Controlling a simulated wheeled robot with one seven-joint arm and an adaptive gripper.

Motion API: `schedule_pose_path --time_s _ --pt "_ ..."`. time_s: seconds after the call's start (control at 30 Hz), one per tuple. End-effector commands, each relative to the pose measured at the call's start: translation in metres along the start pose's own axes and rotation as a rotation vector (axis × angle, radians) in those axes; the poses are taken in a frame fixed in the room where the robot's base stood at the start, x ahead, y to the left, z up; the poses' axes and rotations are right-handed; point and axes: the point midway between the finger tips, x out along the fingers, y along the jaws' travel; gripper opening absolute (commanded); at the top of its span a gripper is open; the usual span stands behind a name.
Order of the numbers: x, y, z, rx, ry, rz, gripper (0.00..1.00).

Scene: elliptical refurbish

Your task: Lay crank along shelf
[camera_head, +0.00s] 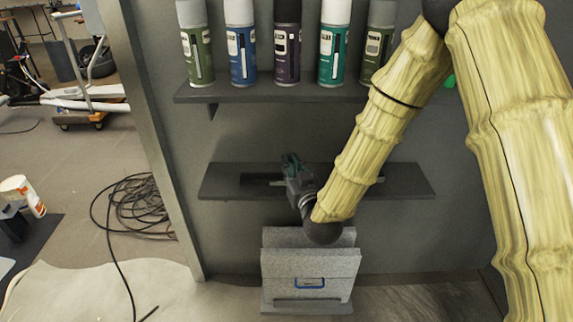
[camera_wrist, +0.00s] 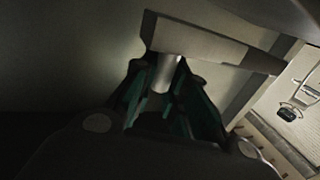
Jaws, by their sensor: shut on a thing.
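My gripper (camera_head: 291,166) is in front of the lower shelf (camera_head: 412,184) in the head view, and its green-lined fingers (camera_wrist: 160,100) show in the wrist view. It is shut on the crank, a grey flat bar (camera_wrist: 205,42) with a short silver cylinder (camera_wrist: 163,74) between the fingers. In the wrist view the bar runs across beyond the fingertips. In the head view a thin bar-like shape (camera_head: 258,181) shows at shelf level beside the gripper; my gripper and arm hide part of it. I cannot tell whether the crank touches the shelf.
Several spray cans (camera_head: 240,45) stand on the upper shelf (camera_head: 235,94). A grey speckled holder (camera_head: 310,265) with a blue-framed label stands below the lower shelf. Cables (camera_head: 140,200) lie on the floor at left, past the panel edge. The lower shelf's right end looks clear.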

Motion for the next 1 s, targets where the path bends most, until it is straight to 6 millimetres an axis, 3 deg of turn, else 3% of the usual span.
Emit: schedule_pose_path --time_s 0.2,0.4,0.6,0.9,1.0 --pt "0.041 0.005 0.002 0.000 0.004 0.000 0.00" --pt "0.064 0.009 0.005 0.000 0.003 0.000 0.00" --pt "0.068 0.009 0.009 0.001 0.001 0.000 0.00" --pt "0.068 0.009 0.039 0.001 0.000 0.001 0.00" --pt "0.068 0.010 0.041 0.001 0.002 0.001 0.00"
